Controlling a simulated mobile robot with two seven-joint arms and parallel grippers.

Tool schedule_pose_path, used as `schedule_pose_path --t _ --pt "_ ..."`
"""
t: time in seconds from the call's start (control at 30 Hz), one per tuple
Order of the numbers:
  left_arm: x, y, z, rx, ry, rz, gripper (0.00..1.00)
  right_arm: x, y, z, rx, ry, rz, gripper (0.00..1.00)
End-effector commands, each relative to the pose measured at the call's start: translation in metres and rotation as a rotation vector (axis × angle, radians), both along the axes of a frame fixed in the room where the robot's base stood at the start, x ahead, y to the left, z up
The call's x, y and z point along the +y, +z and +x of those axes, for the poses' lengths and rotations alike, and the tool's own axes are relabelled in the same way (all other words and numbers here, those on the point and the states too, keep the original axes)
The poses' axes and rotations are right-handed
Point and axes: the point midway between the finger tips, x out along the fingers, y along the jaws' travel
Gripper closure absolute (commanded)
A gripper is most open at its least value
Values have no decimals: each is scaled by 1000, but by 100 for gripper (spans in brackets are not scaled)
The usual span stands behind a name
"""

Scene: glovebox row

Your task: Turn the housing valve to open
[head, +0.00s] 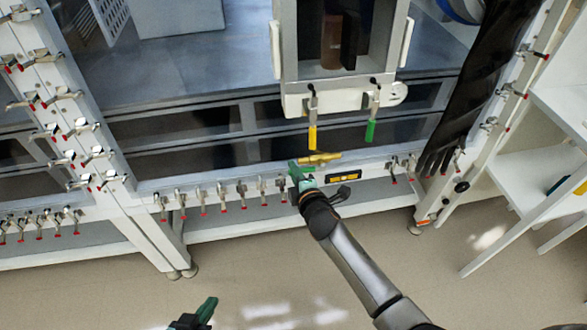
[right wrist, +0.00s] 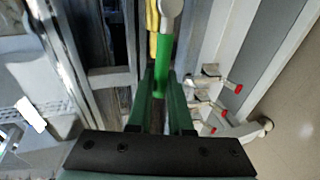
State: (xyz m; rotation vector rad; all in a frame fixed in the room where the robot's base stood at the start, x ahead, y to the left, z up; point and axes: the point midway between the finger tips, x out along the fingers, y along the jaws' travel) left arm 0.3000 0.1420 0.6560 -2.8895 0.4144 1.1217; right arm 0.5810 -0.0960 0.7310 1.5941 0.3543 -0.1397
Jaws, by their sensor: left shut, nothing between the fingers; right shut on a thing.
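The housing valve has a brass body (head: 320,158) above the front rail, under the white housing. My right gripper (head: 297,168) is at the left end of this body. In the right wrist view, a bright green lever (right wrist: 163,65) with a grey end lies between the fingers of my right gripper (right wrist: 160,105), which is shut on it. A yellow strip (right wrist: 152,28), seemingly the brass body, shows behind the lever and runs nearly in line with it. The fingers partly hide the lever. My left gripper (head: 208,308) is shut and empty, low over the floor.
A hanging yellow handle (head: 312,137) and hanging green handle (head: 371,130) are above the brass body. Red-tipped clamps (head: 222,197) line the rail. A black glove (head: 470,100) hangs at the right, before white shelving (head: 550,160). The floor in front is clear.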

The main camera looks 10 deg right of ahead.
Motion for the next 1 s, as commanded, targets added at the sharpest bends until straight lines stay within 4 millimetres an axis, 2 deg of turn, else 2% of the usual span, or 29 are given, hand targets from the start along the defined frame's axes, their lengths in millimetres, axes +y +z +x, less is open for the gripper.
schedule_pose_path --t 0.6,0.63,0.87,1.0 --pt "0 -2 0 5 -1 2 100 -1 -4 0 0 3 -42 100" --pt "0 -2 0 5 -1 2 100 -1 -4 0 0 3 -42 80" --pt "2 -3 0 5 1 4 100 -1 -4 0 1 3 -42 54" --pt "2 -3 0 5 2 5 100 -1 -3 0 0 3 -40 52"
